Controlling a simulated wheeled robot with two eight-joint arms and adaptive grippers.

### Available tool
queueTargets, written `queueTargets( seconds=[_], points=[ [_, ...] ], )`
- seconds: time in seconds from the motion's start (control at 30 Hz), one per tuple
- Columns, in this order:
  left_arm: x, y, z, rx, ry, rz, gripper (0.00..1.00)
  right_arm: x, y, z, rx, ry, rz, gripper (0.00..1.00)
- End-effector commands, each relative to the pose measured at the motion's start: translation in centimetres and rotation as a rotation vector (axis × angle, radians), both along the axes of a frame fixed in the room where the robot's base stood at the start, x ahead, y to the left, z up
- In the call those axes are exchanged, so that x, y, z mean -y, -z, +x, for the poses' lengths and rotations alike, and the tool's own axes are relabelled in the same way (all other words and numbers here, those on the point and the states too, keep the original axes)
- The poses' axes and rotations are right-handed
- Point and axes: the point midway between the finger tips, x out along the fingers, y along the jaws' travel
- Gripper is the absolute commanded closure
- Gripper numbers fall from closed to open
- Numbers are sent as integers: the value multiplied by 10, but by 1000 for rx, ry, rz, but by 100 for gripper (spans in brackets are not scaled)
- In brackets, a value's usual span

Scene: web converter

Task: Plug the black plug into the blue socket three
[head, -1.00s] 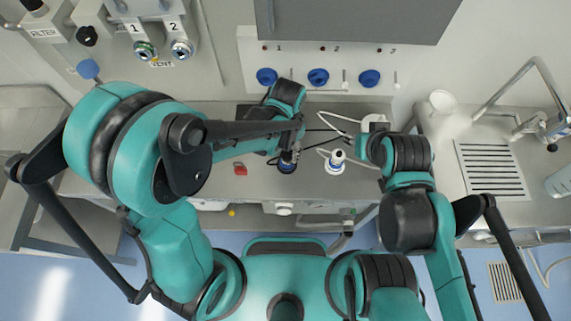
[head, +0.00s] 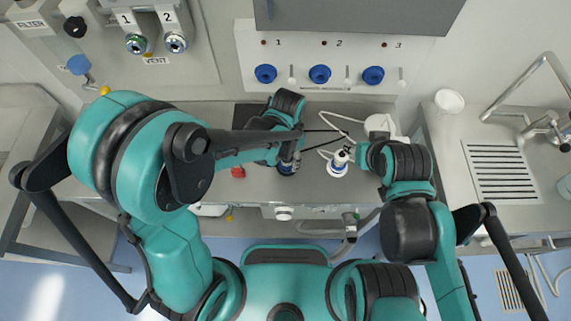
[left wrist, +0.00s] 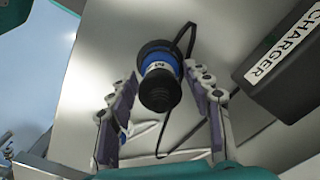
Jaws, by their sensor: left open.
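The black plug (head: 287,168), with a blue band, stands on the grey worktop (head: 260,185) left of the white plug (head: 337,169). My left gripper (head: 293,157) is at the black plug. In the left wrist view, the open fingers of my left gripper (left wrist: 160,90) are on either side of the black plug (left wrist: 158,85), with gaps showing. My right gripper (head: 350,155) is beside the white plug, and its fingers are too small to judge. The blue socket three (head: 373,76) is the rightmost on the wall panel; nothing is plugged into it.
Blue sockets one (head: 265,74) and two (head: 319,75) are to the left on the panel. A black charger (left wrist: 285,65) is near the plug in the left wrist view. Cables cross the worktop between my arms. A red object (head: 238,172) lies at left.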

Motion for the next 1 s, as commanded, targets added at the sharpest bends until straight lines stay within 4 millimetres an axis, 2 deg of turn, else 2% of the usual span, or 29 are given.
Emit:
queueTargets(
  seconds=[0.1,0.13,0.3,0.67,1.0],
  points=[
    [0,0,0,0,0,0,50,0,0,0,0,0,0,60],
    [0,0,0,0,0,0,55,0,0,0,0,0,0,60],
    [0,0,0,0,0,0,100,0,0,0,0,0,0,60],
    [0,-2,0,0,0,0,100,0,-2,0,0,0,0,60],
    [0,-19,0,0,0,0,100,0,-14,0,0,0,0,60]
  ],
)
